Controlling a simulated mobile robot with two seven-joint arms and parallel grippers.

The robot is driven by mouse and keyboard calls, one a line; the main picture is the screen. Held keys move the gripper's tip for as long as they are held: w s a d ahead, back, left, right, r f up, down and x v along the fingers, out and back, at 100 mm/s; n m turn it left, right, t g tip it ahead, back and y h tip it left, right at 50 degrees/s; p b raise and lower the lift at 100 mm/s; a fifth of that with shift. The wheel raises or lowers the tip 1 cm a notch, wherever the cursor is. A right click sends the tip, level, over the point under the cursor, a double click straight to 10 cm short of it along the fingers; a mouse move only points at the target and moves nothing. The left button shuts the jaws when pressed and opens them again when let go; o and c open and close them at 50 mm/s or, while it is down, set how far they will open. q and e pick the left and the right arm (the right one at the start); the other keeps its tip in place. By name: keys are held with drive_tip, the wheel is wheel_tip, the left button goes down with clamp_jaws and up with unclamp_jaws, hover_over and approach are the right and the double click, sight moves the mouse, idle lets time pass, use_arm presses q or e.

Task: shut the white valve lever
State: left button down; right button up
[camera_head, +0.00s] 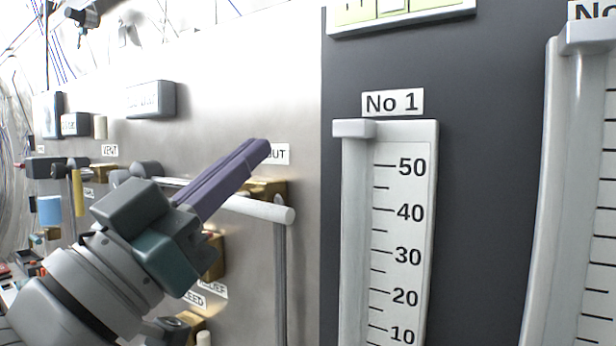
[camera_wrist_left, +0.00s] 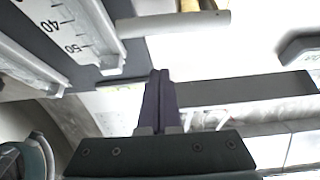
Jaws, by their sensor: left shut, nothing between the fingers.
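A pale bar with a rounded end (camera_wrist_left: 185,22) at the top of the left wrist view looks like the same lever. My left gripper (camera_head: 262,148) has its purple fingers pressed together and empty; they point up and right, crossing in front of the lever's left part. The fingers also show in the left wrist view (camera_wrist_left: 160,76). I cannot tell whether they touch the lever. My right gripper is not in view.
A dark panel with a white gauge marked No 1 (camera_head: 400,230) stands to the right, another gauge (camera_head: 585,190) beyond it. A label ending in OUT (camera_head: 277,154) is partly hidden by the fingers. A yellow handle (camera_head: 78,193) and small boxes sit at left.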

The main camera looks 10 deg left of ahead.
sight(261, 211)
use_arm(q)
drive_tip(key=shift+w+f, duration=0.2)
drive_tip(key=shift+f, duration=0.85)
drive_tip(key=shift+w+f, duration=0.15)
drive_tip(key=shift+f, duration=0.85)
drive_tip(key=shift+f+m+g+h+b, duration=0.25)
drive_tip(key=shift+m+h+b, duration=0.15)
drive_tip(key=shift+m, duration=0.4)
drive_tip(key=shift+f+m+g+h+b, duration=0.3)
drive_tip(key=shift+m+h, duration=0.2)
drive_tip(key=shift+m, duration=0.3)
drive_tip(key=shift+f+m+g+h+b, duration=0.35)
drive_tip(key=shift+m+g+h+b, duration=0.25)
drive_tip(key=shift+m, duration=0.6)
drive_tip(key=w+a+f+m+g+h+b, duration=0.1)
drive_tip(key=a+f+m+g, duration=0.3)
drive_tip(key=m, duration=1.3)
drive_tip(key=shift+w+a+m+g+h, duration=0.15)
drive_tip(key=shift+w+m+g+h, duration=0.15)
drive_tip(key=shift+g, duration=2.05)
drive_tip(key=shift+f, duration=0.15)
